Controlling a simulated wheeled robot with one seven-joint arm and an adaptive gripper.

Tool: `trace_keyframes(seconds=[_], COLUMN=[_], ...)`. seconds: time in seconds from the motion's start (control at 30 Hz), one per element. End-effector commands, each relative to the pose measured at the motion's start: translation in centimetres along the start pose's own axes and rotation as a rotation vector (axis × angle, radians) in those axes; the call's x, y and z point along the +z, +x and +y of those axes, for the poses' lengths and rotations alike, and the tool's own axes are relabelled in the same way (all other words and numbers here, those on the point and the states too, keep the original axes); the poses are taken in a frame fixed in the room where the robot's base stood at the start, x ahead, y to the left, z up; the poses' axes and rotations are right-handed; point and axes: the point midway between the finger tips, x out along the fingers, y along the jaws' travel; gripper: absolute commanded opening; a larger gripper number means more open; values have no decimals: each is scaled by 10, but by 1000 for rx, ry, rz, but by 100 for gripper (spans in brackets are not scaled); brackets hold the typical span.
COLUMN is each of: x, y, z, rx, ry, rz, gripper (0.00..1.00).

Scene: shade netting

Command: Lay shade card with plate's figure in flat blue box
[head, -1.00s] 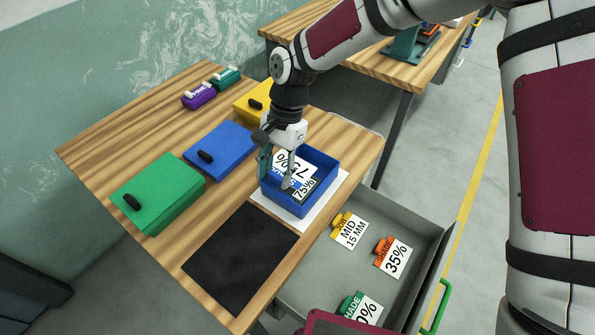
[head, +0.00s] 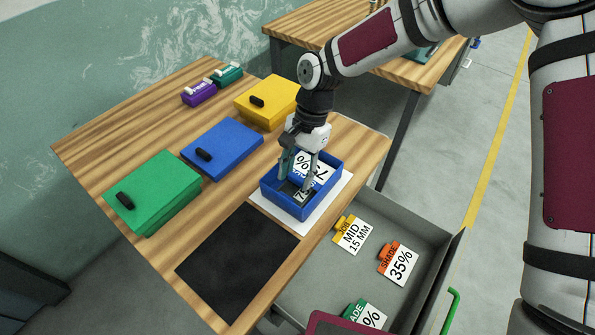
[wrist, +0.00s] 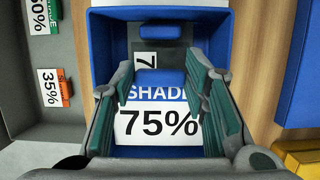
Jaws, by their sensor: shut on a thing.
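The flat blue box (head: 270,201) stands open on a white sheet at the table's front edge; its wall also shows in the wrist view (wrist: 106,50). A dark plate (head: 292,190) lies inside with a white label, mostly hidden by a finger; earlier it reads 75%. A white shade card (head: 320,166) reading SHADE 75% is within the box's walls, and shows large in the wrist view (wrist: 160,125). My gripper (head: 297,178) is shut on the card's blue handle (wrist: 160,77), its fingers reaching down into the box. Whether the card touches the floor I cannot tell.
An open grey drawer (head: 300,290) below holds a yellow-tabbed MID 15 MM card (head: 352,236), an orange 35% card (head: 401,265) and a green-tabbed card (head: 368,314). Green, blue and yellow lidded boxes stand behind a black mat (head: 236,267).

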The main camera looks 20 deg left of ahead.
Motion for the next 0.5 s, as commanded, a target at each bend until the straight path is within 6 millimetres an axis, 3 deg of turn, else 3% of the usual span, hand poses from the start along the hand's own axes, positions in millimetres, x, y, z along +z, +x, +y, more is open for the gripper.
trace_keyframes(seconds=[0.47,0.5], x=[-3,-3], y=[11,11], z=[0,0], rx=[0,0], ry=[1,1], rz=[-1,0], gripper=[18,45])
